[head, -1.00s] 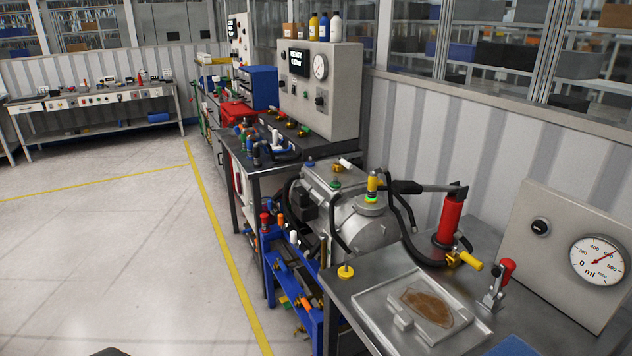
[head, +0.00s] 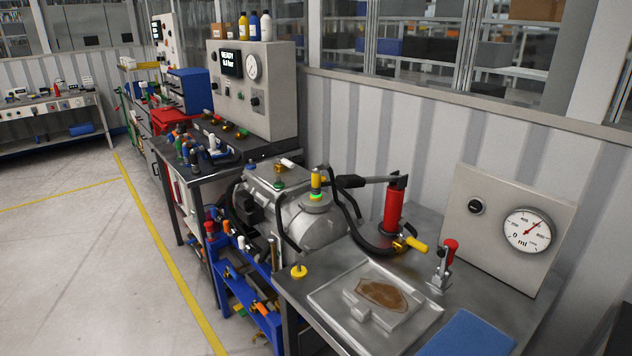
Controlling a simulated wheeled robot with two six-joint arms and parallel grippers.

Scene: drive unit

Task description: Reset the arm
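Neither of my grippers nor my arms shows in the head view. A grey metal drive unit (head: 310,226) stands beside the near bench. A yellow fitting with a green glowing ring (head: 316,184) sits on top of it. A black hose runs from the unit to a red hand pump (head: 394,208) on the bench. The pump has a dark lever on top and a yellow handle (head: 416,244) low at its side.
The near bench holds a metal tray (head: 330,292) with a brown stain, a red-handled clamp (head: 443,266), a gauge panel (head: 508,228) and a blue mat (head: 468,334). A blue rack (head: 246,296) with tools stands left. The floor (head: 90,270) at left is clear.

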